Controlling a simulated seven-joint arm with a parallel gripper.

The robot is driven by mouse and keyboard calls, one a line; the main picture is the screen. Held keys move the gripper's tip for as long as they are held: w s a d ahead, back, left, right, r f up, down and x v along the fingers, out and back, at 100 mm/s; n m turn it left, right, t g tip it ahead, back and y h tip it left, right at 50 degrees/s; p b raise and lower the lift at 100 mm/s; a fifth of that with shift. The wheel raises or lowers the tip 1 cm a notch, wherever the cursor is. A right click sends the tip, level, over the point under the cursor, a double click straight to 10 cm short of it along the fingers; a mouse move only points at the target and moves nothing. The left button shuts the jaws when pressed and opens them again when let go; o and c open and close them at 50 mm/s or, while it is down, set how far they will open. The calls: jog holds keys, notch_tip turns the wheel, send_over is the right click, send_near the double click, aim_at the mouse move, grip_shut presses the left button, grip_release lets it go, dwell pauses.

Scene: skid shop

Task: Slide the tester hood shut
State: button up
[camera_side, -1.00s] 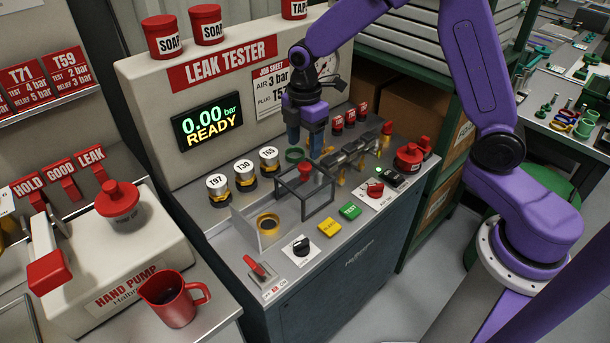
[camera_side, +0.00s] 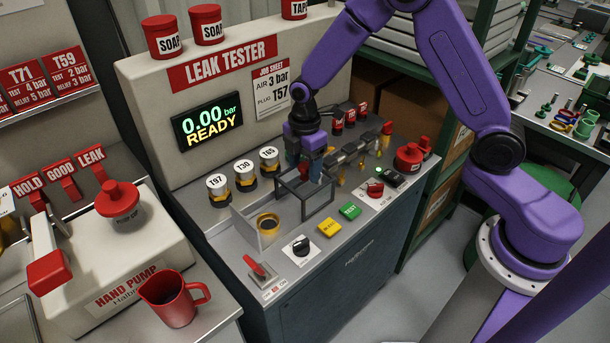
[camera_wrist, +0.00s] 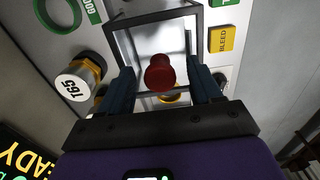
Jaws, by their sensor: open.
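The tester hood (camera_side: 332,205), a clear box with a dark grey frame, stands on the tester's deck, right of a brass-coloured round nest (camera_side: 268,222) that lies uncovered. The hood frame also shows in the wrist view (camera_wrist: 150,17). Its red knob (camera_wrist: 160,72) stands between my two blue fingers in the wrist view, with space on each side. My gripper (camera_side: 311,172) is open and low at the hood's top. In the side view the fingers partly hide the knob, so contact is unclear there.
A yellow BLEED button (camera_side: 330,228), a green TEST button (camera_side: 349,211), a black knob (camera_side: 301,246) and a red lever (camera_side: 255,267) line the front. A metal fitting assembly (camera_side: 350,152) lies to the right.

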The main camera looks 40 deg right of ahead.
aim_at(293, 185)
jog(key=c, duration=0.8)
jog(key=shift+c, duration=0.2)
jog(key=shift+a, duration=0.1)
jog(key=shift+a, duration=1.7)
jog(key=shift+a, duration=1.75)
jog(key=shift+a, duration=1.75)
